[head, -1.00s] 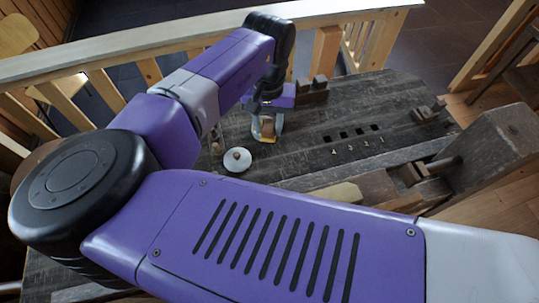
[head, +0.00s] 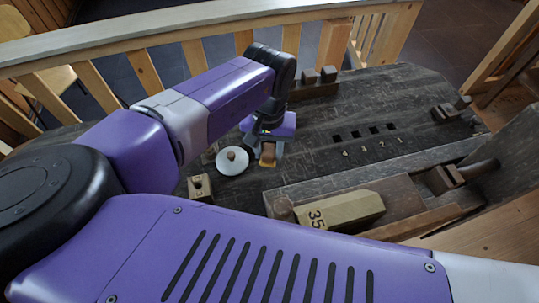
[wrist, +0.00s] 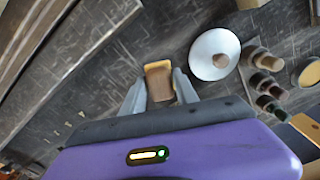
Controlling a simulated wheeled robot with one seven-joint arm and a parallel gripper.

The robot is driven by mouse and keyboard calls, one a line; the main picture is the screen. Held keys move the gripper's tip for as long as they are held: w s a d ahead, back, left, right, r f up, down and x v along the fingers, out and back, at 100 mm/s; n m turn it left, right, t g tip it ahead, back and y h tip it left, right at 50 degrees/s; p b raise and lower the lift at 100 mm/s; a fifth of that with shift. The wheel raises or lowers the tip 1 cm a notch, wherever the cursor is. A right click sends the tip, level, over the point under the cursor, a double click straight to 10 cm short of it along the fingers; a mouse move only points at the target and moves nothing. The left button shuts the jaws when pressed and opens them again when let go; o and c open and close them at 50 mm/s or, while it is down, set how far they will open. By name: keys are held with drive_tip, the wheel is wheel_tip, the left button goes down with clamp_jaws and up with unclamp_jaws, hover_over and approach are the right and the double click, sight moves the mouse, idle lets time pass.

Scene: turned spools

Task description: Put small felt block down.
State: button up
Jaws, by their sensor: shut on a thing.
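The small felt block (wrist: 159,80) is brown with a yellow-orange face. It sits between the two grey fingers of my gripper (wrist: 158,92) in the wrist view, and the fingers are shut on it. In the head view the block (head: 268,154) shows below my gripper (head: 268,149), over the dark workbench (head: 310,115). I cannot tell whether its underside touches the bench. The fingers partly hide its sides.
A white disc with a brown knob (head: 232,161) lies just left of my gripper. A row of numbered square holes (head: 372,131) is to the right. A wooden block marked 35 (head: 340,209) lies nearer. Bare bench lies between gripper and holes.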

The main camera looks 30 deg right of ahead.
sight(268, 152)
wheel_tip(268, 152, down, 2)
drive_tip(key=shift+f+b, duration=0.1)
drive_tip(key=shift+b, duration=0.3)
drive_tip(key=shift+f, duration=0.15)
drive_tip(key=shift+f, duration=0.25)
drive_tip(key=o, duration=1.2)
drive_tip(key=shift+f+b, duration=0.1)
drive_tip(key=shift+b, duration=0.5)
wheel_tip(268, 152, up, 8)
drive_tip(key=p, duration=0.8)
drive_tip(key=shift+s, duration=0.1)
